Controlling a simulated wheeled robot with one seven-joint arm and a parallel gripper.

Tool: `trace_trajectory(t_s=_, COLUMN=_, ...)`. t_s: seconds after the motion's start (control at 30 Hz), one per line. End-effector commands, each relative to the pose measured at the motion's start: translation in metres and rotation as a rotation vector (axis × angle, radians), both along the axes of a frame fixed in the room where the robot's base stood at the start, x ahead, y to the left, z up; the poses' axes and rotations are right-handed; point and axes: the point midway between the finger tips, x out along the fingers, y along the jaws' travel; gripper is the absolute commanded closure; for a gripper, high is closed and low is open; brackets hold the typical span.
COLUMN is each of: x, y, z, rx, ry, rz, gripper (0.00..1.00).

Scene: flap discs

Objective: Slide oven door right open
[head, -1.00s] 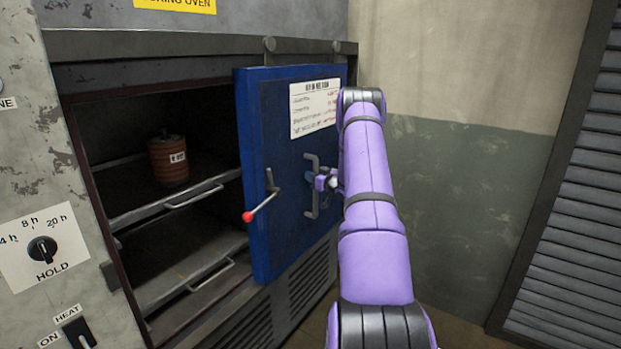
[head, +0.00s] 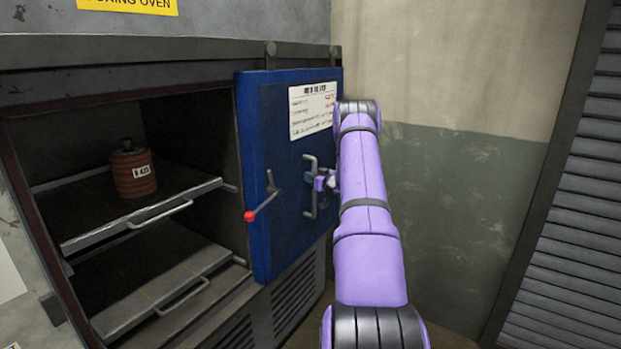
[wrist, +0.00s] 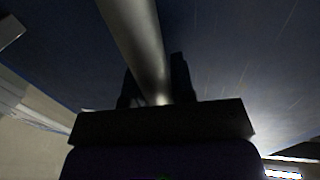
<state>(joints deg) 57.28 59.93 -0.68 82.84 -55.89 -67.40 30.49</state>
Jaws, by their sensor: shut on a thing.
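The blue oven door (head: 275,130) hangs from a rail at the right of the oven front, with the oven's left part uncovered. It has a paper sheet, a red-tipped lever (head: 262,204) and a grey vertical handle (head: 310,187). My gripper (head: 318,183) is at the handle's middle and shut on it. In the wrist view the handle bar (wrist: 140,45) runs between my dark fingers (wrist: 157,85); the fingertips are partly hidden by it.
Inside the oven, a stack of reddish-brown discs (head: 133,174) stands on the upper pull-out shelf (head: 95,225). A lower shelf (head: 155,290) is empty. The top rail (head: 150,52) spans the oven front. A wall (head: 445,200) and a louvred panel (head: 565,200) stand to the right.

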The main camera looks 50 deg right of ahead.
Motion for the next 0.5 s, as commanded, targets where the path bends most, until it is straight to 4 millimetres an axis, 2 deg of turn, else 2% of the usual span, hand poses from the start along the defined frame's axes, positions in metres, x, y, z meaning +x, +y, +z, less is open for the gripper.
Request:
trace_trajectory(t_s=0.4, x=-0.001, y=-0.0052, z=0.0033, rx=-0.004, ry=-0.002, rz=-0.01, gripper=1.0)
trace_trajectory(t_s=0.43, x=-0.0011, y=-0.0053, z=0.0033, rx=-0.004, ry=-0.002, rz=-0.01, gripper=0.7)
trace_trajectory(t_s=0.5, x=-0.0013, y=-0.0051, z=0.003, rx=-0.004, ry=-0.002, rz=-0.009, gripper=0.54)
